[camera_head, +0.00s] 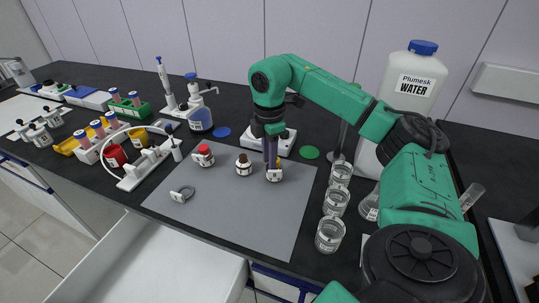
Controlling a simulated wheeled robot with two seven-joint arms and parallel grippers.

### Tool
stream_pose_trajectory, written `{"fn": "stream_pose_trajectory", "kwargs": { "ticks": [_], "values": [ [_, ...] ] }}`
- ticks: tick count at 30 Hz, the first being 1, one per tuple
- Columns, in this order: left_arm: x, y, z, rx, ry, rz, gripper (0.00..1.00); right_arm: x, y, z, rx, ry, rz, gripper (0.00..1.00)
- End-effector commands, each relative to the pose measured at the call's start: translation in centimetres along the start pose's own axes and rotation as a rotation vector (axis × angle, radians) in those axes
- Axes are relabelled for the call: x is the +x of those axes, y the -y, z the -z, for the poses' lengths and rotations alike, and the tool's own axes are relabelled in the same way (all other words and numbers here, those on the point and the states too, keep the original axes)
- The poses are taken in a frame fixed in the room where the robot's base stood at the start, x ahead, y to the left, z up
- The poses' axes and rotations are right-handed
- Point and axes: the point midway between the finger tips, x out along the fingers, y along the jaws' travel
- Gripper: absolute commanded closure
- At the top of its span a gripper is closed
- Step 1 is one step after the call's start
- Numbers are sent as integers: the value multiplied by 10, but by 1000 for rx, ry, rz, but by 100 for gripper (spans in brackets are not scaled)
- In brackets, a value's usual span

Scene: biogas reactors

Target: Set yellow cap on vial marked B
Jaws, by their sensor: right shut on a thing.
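My right gripper (271,163) points straight down over the grey mat (220,215). It is shut on a small yellow thing (279,163), which looks like the yellow cap and is mostly hidden by the fingers. Right below the fingers stands a small white-labelled vial (274,176), upright on the mat. I cannot tell whether the cap touches its top. To its left stands a vial with a dark brown top (243,166), and farther left a vial with a red cap (204,155). Label letters are too small to read. My left gripper is not in view.
Several glass beakers (330,234) stand right of the mat. A small dark ring with a white tag (182,194) lies on the mat. A white stand (150,163) and a blue-liquid bottle (200,117) are at left. The mat's front is clear.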

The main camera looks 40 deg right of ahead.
Motion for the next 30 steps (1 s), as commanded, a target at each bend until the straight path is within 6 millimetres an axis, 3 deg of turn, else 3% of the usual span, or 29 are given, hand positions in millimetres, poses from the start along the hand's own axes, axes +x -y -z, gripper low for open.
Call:
{"fn": "stream_pose_trajectory", "kwargs": {
  "ticks": [5, 6, 9, 15, 16, 18, 30],
  "values": [
    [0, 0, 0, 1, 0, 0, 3, 0, 0, 0, 0, 0, 0, 100],
    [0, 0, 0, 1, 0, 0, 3, 0, 0, 0, 0, 0, 0, 67],
    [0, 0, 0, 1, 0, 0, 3, 0, 0, 0, 0, 0, 0, 36],
    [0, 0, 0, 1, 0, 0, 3, 0, 0, 0, 0, 0, 0, 36],
    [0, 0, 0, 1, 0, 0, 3, 0, 0, 0, 0, 0, 0, 32],
    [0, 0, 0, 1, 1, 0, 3, 0, 0, 0, 0, 0, 0, 11],
    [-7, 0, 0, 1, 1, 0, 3, -8, 0, 0, 0, 0, 0, 11]
  ]
}}
